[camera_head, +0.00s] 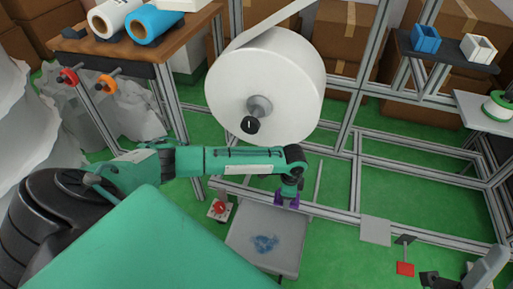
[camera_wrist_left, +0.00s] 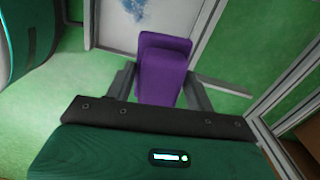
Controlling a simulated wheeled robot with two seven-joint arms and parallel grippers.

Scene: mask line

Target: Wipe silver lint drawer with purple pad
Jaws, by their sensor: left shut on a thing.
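My left gripper (camera_head: 288,192) reaches across from the left and is shut on the purple pad (camera_head: 279,198). In the left wrist view the purple pad (camera_wrist_left: 163,68) sits between the two fingers of my left gripper (camera_wrist_left: 160,88). The silver lint drawer (camera_head: 240,236) is a grey tray low in the centre of the head view, with a blue patch of lint (camera_head: 264,243) on it. The pad is at the drawer's far edge; I cannot tell whether it touches. The lint (camera_wrist_left: 134,8) also shows at the top of the wrist view.
A large white roll (camera_head: 265,85) hangs on the metal frame (camera_head: 352,150) behind the arm. A red button box (camera_head: 220,209) is left of the drawer. Green floor surrounds these.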

